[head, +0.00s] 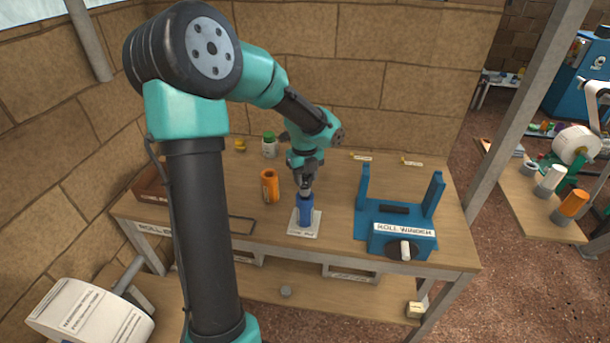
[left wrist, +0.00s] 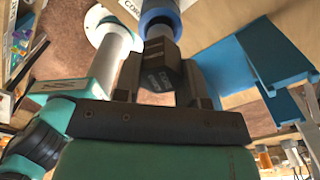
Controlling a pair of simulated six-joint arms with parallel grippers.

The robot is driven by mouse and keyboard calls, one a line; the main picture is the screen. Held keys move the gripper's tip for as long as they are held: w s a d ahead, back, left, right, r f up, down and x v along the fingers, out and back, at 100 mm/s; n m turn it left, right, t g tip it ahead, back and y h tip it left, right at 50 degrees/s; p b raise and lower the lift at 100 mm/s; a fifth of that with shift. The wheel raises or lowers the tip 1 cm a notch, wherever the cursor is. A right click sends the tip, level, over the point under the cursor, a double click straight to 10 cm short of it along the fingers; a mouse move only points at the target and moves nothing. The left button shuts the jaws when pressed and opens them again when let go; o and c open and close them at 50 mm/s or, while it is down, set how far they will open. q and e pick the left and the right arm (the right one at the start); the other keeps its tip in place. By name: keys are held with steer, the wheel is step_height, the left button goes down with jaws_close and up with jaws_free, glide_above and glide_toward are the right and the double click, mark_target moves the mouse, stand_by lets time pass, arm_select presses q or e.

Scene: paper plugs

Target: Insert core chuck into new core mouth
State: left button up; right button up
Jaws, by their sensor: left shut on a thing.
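My left gripper (head: 306,187) points down over the table, shut on the core chuck. The chuck is a dark grey block with lettering in the left wrist view (left wrist: 160,78), between the jaws. The blue core (head: 305,211) stands upright on a white labelled plate (head: 293,229), directly below the gripper. In the left wrist view the blue core's round mouth (left wrist: 160,8) lies just beyond the chuck, in line with it. The chuck hides part of the mouth, so I cannot tell how far its nose is inside. My right gripper is not in view.
The blue roll winder (head: 402,222) stands to the right with two uprights. An orange cylinder (head: 269,186) stands close left of the core, and a green-capped jar (head: 269,146) behind. Small labelled items lie at the back. Bare table lies between core and winder.

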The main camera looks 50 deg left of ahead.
mark_target(305, 185)
arm_select(q)
steer(key=shift+f, duration=1.9)
stand_by(0.4)
steer(key=o, duration=1.2)
steer(key=shift+r, duration=0.15)
steer(key=shift+r, duration=2.65)
steer(key=shift+r, duration=0.1)
step_height(305, 185, up, 17)
steer(key=shift+a+r, duration=0.1)
